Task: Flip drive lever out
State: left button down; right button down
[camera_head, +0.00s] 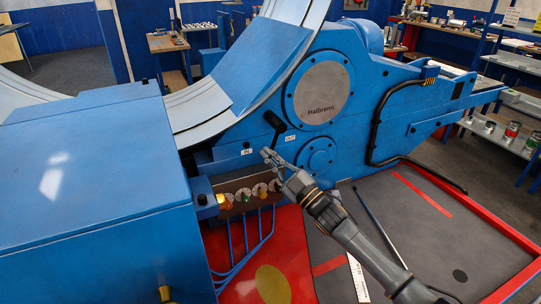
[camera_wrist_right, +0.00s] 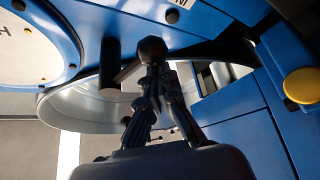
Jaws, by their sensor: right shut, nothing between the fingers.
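The drive lever (camera_head: 275,121) is a short black lever with a round black knob, on the blue machine side between two small white labels. In the right wrist view its knob (camera_wrist_right: 152,48) is just beyond my fingertips and partly overlaps them; I cannot tell if they touch. Its stem runs left to a dark cylindrical hub (camera_wrist_right: 109,65). My right gripper (camera_head: 268,154) is shut and empty, just below the lever in the head view. It also shows in the right wrist view (camera_wrist_right: 155,76). My left gripper is not in view.
A valve block with coloured knobs (camera_head: 250,194) and blue hoses sits below left of my right gripper. A large blue cabinet (camera_head: 100,190) fills the left. A round plate (camera_head: 322,92) is above right. A thick black cable (camera_head: 377,120) curves at right. Grey floor panels lie below.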

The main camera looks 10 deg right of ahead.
jog(key=shift+d+f+n+g+y, duration=0.2)
jog(key=shift+d+n+g+y, duration=0.15)
jog(key=shift+n, duration=0.55)
jog(key=w+d+n+g+h+p, duration=0.1)
jog(key=d+n+g+p, duration=0.3)
jog(key=d+n, duration=0.3)
jog(key=n+g, duration=0.1)
jog(key=n, duration=0.2)
jog(key=shift+w+r, duration=0.15)
jog(key=shift+w, duration=0.1)
jog(key=shift+d, duration=0.1)
dwell(0.7)
